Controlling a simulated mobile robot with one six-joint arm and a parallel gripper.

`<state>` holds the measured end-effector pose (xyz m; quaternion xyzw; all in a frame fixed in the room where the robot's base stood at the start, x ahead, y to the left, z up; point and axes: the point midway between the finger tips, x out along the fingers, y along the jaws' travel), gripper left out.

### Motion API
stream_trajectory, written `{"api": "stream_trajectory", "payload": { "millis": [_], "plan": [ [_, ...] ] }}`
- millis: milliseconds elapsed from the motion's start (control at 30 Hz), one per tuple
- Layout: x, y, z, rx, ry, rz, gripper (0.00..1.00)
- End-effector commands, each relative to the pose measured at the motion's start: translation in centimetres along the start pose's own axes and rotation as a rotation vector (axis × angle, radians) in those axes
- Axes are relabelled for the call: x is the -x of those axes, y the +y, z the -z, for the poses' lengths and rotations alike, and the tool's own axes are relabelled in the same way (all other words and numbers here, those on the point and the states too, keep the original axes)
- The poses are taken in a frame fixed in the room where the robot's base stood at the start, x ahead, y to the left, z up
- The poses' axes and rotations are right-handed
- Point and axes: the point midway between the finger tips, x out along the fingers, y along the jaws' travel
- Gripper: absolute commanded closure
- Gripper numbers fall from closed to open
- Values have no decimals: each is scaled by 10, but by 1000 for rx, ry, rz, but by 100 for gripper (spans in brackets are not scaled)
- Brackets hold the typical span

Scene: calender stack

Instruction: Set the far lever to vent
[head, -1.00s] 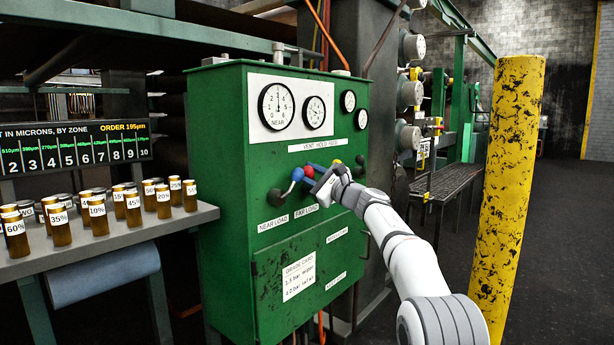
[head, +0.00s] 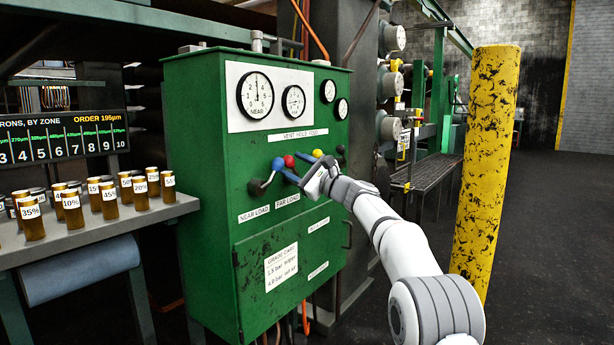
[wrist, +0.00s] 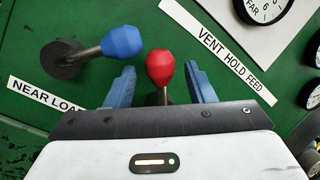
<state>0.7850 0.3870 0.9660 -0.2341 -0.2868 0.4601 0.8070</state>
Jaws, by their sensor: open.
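The red-knobbed lever (wrist: 159,68) stands between the two blue fingers of my open gripper (wrist: 160,76) in the wrist view. A gap shows on each side of the knob, and the lower part of its stem is hidden behind my gripper. In the head view, the red knob (head: 289,160) shows just beyond my gripper (head: 298,178), above the FAR LOAD label (head: 287,201). The blue-knobbed lever (wrist: 122,42) is close on the left, outside the fingers, by the NEAR LOAD label (wrist: 44,95). The VENT HOLD FEED strip (wrist: 222,52) is above the levers.
A yellow-knobbed lever (head: 317,153) and a dark knob (head: 340,149) are to the right on the green cabinet (head: 205,150). Gauges (head: 257,95) sit above. A shelf with brown bottles (head: 105,235) is on the left; a yellow post (head: 488,170) stands on the right.

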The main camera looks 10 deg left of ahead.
Motion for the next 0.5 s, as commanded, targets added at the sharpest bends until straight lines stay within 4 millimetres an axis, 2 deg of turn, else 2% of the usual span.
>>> {"api": "stream_trajectory", "payload": {
  "millis": [33,233,500],
  "plan": [
    [9,0,1,-1,2,1,51],
    [35,0,0,-1,2,1,51],
    [53,1,1,-1,0,0,51]
  ]
}}
